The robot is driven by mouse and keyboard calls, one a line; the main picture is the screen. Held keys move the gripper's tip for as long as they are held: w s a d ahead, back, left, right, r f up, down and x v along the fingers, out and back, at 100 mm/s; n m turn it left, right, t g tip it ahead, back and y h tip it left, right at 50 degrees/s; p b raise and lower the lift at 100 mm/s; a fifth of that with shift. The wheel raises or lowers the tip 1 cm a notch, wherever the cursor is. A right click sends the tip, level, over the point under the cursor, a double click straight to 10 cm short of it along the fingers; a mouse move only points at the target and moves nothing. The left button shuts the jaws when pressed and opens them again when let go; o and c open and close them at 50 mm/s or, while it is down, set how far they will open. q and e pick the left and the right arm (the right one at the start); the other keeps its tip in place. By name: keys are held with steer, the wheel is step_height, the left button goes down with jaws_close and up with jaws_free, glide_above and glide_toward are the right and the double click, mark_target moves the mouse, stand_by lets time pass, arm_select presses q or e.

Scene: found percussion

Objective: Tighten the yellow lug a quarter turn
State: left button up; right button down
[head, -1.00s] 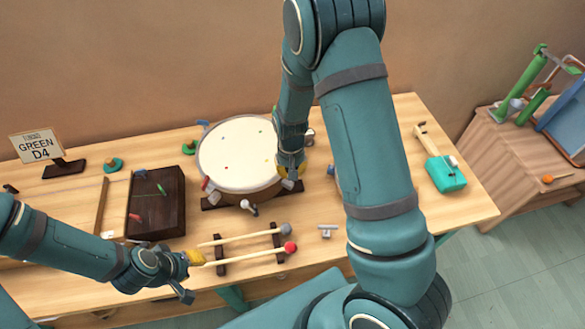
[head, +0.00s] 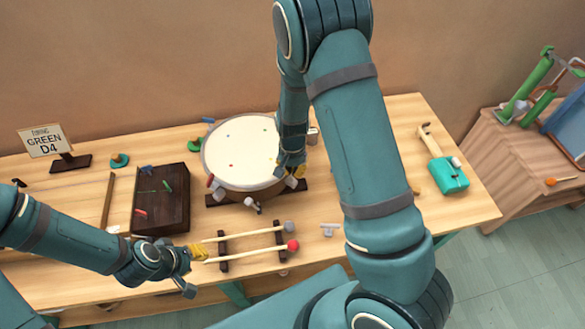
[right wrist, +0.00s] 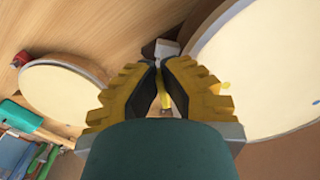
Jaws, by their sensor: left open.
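The drum (head: 240,150) has a pale round head with coloured lugs around its rim and stands on the table. The yellow lug (right wrist: 164,100) shows in the right wrist view as a yellow piece between my right gripper's dark fingertips. My right gripper (right wrist: 163,75) points down at the drum's right side, its fingers close together on the lug. In the head view the right gripper (head: 290,168) and my arm largely hide the lug. My left gripper (head: 195,258) is open by the handle ends of two mallets (head: 245,246), holding nothing visible.
A grey T-shaped key (head: 329,229) lies in front. A second drum (right wrist: 65,88) stands beside the gripper in the wrist view.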

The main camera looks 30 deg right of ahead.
steer(key=c, duration=1.1)
jaws_free()
steer(key=shift+c, duration=0.2)
step_height(320, 180, up, 12)
